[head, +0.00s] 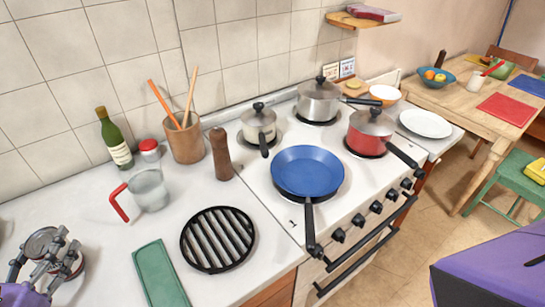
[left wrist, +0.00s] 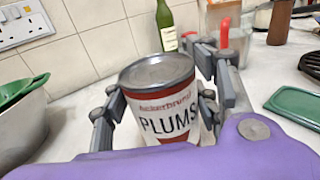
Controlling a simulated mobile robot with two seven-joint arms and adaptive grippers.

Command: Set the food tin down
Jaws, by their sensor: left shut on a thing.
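The food tin (left wrist: 163,108) is a white and red can with a grey metal lid and the word PLUMS on its label. It stands upright between the two fingers of my left gripper (left wrist: 158,100), which is shut on its sides. In the head view the tin (head: 42,242) and my left gripper (head: 46,258) show at the lower left, over the worktop (head: 105,235). The tin's base is hidden, so I cannot tell whether it touches the worktop. My right gripper is not in view.
A green board (head: 160,273), a black round trivet (head: 217,239), a red-handled jug (head: 148,190) and a wine bottle (head: 115,138) stand to the tin's right or behind. A grey pot with a green thing (left wrist: 20,115) is to its left. Worktop between tin and jug is clear.

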